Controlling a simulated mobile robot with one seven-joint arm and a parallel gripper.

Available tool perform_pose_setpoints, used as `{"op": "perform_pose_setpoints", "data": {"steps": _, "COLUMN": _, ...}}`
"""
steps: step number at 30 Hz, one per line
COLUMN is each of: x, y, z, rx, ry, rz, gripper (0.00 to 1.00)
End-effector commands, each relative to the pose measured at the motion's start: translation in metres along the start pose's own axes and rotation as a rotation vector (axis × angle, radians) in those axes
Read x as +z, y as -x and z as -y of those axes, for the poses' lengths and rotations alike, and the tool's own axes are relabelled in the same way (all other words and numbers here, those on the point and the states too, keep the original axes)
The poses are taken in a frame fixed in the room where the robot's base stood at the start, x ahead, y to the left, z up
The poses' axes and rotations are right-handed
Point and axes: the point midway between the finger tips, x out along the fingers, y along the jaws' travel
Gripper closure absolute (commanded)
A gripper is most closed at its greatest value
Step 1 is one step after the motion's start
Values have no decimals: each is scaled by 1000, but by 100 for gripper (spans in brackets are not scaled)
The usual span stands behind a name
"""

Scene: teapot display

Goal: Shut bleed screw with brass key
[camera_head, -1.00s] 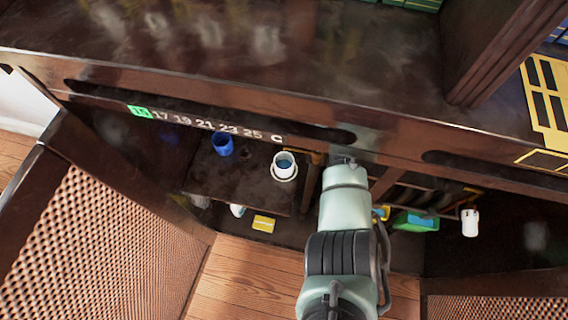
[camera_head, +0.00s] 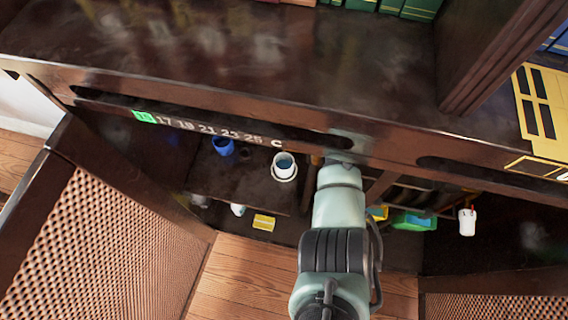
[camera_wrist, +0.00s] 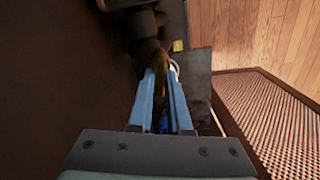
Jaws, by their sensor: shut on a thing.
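In the wrist view, the two pale blue fingers of my gripper (camera_wrist: 163,80) close together at their tips on a small brass-coloured piece, which looks like the brass key (camera_wrist: 160,62). A dark rounded fitting (camera_wrist: 146,28) lies just beyond the tips. Whether the key touches it, and where the bleed screw is, I cannot tell in the shadow. In the head view my arm reaches under the front edge of the dark wooden top, which hides the gripper, key and screw.
The dark cabinet top (camera_head: 240,65) overhangs my arm. Below it are a blue cup (camera_head: 223,146), a white cup (camera_head: 284,167), a yellow block (camera_head: 263,222), a green box (camera_head: 414,221) and a hanging white piece (camera_head: 467,221). Perforated doors (camera_head: 105,250) stand open.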

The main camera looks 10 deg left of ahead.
Motion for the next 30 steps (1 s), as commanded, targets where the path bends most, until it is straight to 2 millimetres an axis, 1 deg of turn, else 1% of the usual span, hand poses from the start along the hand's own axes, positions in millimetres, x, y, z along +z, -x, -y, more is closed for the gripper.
{"op": "perform_pose_setpoints", "data": {"steps": 1, "x": 0, "y": 7, "z": -2, "rx": 3, "ry": -2, "rz": -2, "gripper": 100}}
{"op": "perform_pose_setpoints", "data": {"steps": 3, "x": 0, "y": 10, "z": -2, "rx": 3, "ry": -2, "rz": -2, "gripper": 100}}
{"op": "perform_pose_setpoints", "data": {"steps": 23, "x": 0, "y": 29, "z": -2, "rx": 4, "ry": 0, "rz": -1, "gripper": 100}}
{"op": "perform_pose_setpoints", "data": {"steps": 30, "x": -1, "y": 39, "z": -5, "rx": 12, "ry": 1, "rz": -3, "gripper": 100}}
